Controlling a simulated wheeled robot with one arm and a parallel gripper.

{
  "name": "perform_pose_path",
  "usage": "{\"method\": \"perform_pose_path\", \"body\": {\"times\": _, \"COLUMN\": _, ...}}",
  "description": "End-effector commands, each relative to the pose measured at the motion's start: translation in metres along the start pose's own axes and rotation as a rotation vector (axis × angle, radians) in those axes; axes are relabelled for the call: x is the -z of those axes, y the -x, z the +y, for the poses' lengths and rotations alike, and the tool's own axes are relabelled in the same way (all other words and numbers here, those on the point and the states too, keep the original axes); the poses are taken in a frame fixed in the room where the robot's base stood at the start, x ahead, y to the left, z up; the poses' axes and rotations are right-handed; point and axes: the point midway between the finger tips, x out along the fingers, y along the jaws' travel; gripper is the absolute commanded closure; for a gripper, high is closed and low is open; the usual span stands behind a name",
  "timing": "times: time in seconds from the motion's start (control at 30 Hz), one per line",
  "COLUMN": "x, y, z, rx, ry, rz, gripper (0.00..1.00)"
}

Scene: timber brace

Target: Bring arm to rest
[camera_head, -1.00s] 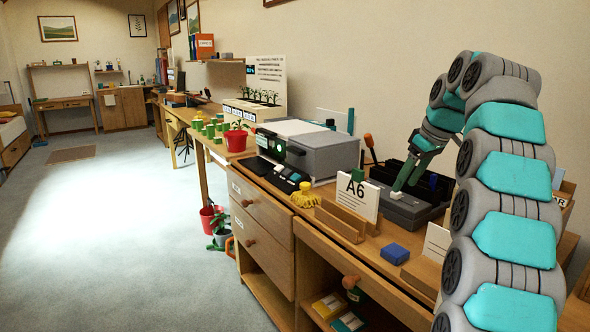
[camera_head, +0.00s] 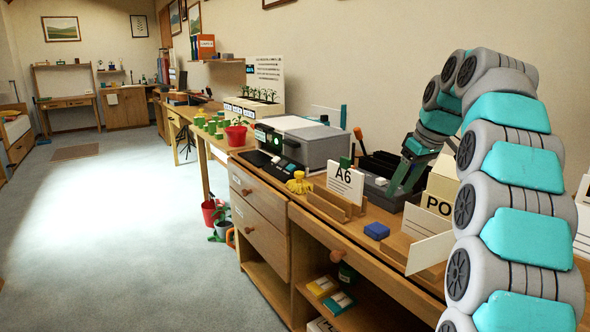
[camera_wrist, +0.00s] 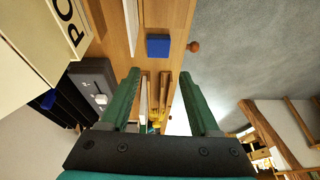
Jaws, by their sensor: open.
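My arm (camera_head: 515,165) arches up on the right of the head view and bends down over the desk. My gripper (camera_head: 390,192) hangs at its end, pointing down near the grey device with a black tray (camera_head: 371,186). In the wrist view my gripper (camera_wrist: 159,74) shows two green fingers spread apart with nothing between them. Beyond them lie the desk top, the wooden card holder and a blue block (camera_wrist: 158,46). The head view does not show clearly how high the fingertips are above the desk.
On the desk stand a card marked A6 (camera_head: 346,182) in a wooden holder, a blue block (camera_head: 376,230), a yellow figure (camera_head: 298,183), a grey machine (camera_head: 312,143) and a box marked PO (camera_head: 438,190) close by my arm.

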Motion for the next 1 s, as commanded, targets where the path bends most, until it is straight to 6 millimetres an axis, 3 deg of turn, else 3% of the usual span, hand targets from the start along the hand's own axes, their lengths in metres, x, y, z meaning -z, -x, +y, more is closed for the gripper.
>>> {"method": "perform_pose_path", "body": {"times": 0.27, "x": -0.017, "y": -0.006, "z": -0.039, "rx": 0.028, "ry": -0.061, "rz": -0.044, "gripper": 0.38}}
{"method": "perform_pose_path", "body": {"times": 0.43, "x": -0.044, "y": -0.016, "z": -0.079, "rx": 0.044, "ry": -0.127, "rz": -0.098, "gripper": 0.38}}
{"method": "perform_pose_path", "body": {"times": 0.77, "x": -0.119, "y": -0.040, "z": -0.155, "rx": 0.039, "ry": -0.253, "rz": -0.216, "gripper": 0.38}}
{"method": "perform_pose_path", "body": {"times": 1.0, "x": -0.194, "y": -0.061, "z": -0.207, "rx": 0.012, "ry": -0.345, "rz": -0.308, "gripper": 0.38}}
